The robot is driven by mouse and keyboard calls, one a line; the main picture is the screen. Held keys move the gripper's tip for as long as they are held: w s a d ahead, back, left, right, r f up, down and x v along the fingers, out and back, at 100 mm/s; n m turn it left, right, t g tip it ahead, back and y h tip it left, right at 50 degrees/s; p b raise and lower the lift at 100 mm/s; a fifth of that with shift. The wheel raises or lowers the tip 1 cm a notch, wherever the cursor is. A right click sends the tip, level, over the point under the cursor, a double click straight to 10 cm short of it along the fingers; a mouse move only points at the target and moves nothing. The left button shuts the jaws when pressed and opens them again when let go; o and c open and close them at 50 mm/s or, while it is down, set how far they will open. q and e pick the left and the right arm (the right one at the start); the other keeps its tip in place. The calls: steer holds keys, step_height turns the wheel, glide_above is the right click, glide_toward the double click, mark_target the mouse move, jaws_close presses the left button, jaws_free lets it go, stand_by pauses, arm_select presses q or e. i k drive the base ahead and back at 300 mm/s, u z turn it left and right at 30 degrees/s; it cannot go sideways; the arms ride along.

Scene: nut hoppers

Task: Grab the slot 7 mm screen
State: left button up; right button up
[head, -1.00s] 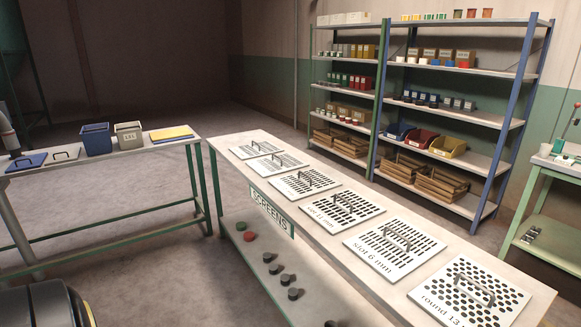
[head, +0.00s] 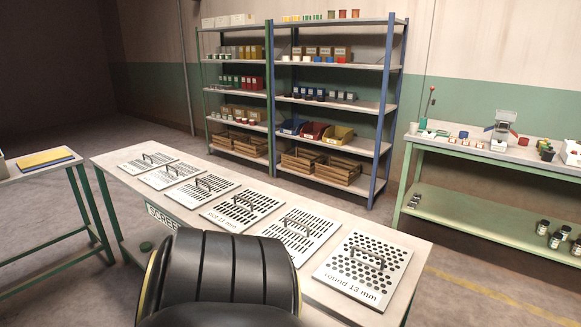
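Several flat pale screens with dark handles lie in a row on the long table (head: 420,262). The nearest is labelled round 13 mm (head: 388,285). Beside it is a slotted screen (head: 318,228) whose label is hidden behind a black part of mine. The following slotted screen (head: 256,202) has a label that looks like slot 11 mm. Three farther screens, the third-farthest (head: 212,182), a middle one (head: 182,168) and the farthest (head: 140,166), have labels too small to read. I cannot tell which is slot 7 mm. Neither gripper is in view.
A side table (head: 20,170) with a yellow plate (head: 45,157) stands left. Shelves (head: 335,100) with bins stand behind the screens. A green bench (head: 480,150) with small jars and a device stands right. Open floor lies between the long table and green bench.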

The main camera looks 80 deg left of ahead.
mark_target(160, 180)
steer(key=z, duration=0.15)
steer(key=i, duration=1.95)
steer(key=u, duration=1.75)
steer(key=i, duration=3)
steer(key=u, duration=2.25)
steer(key=i, duration=3.4)
